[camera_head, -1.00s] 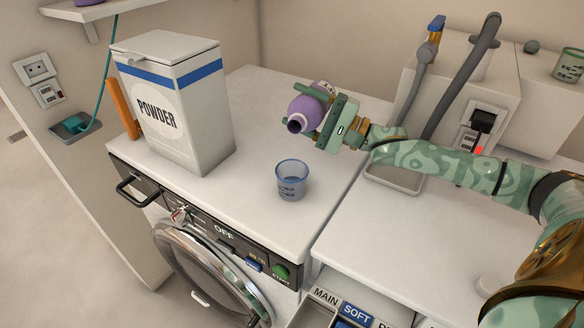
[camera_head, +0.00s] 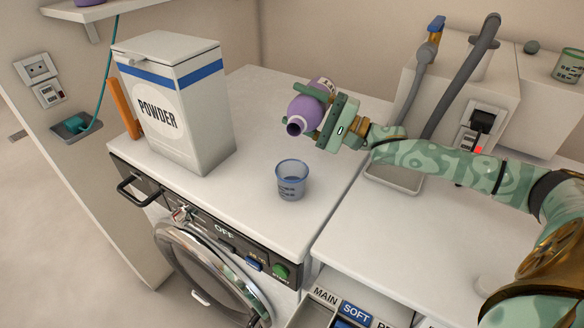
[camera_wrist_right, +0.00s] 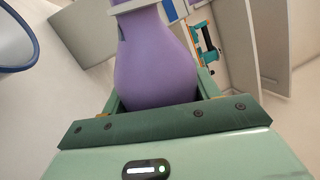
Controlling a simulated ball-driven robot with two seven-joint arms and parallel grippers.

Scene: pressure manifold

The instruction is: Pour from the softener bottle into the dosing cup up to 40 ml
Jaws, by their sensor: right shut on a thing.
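The purple softener bottle (camera_head: 306,108) is tilted, with its dark open mouth pointing down to the left. My right gripper (camera_head: 325,117) is shut on it and holds it above the washer top. In the right wrist view the bottle (camera_wrist_right: 155,58) sits between the fingers of my right gripper (camera_wrist_right: 155,108). The clear bluish dosing cup (camera_head: 291,180) stands upright on the washer top, below the bottle's mouth in the picture. No liquid stream shows, and the cup's level cannot be read. The cup's blue rim (camera_wrist_right: 18,35) shows at the left of the wrist view. My left gripper is not in view.
A white powder box (camera_head: 175,105) stands on the washer top (camera_head: 250,215), left of the cup. An orange thing (camera_head: 124,110) is behind it. A grey tray (camera_head: 395,179) lies right of the bottle. An open drawer (camera_head: 335,312) shows at the bottom. The washer top around the cup is clear.

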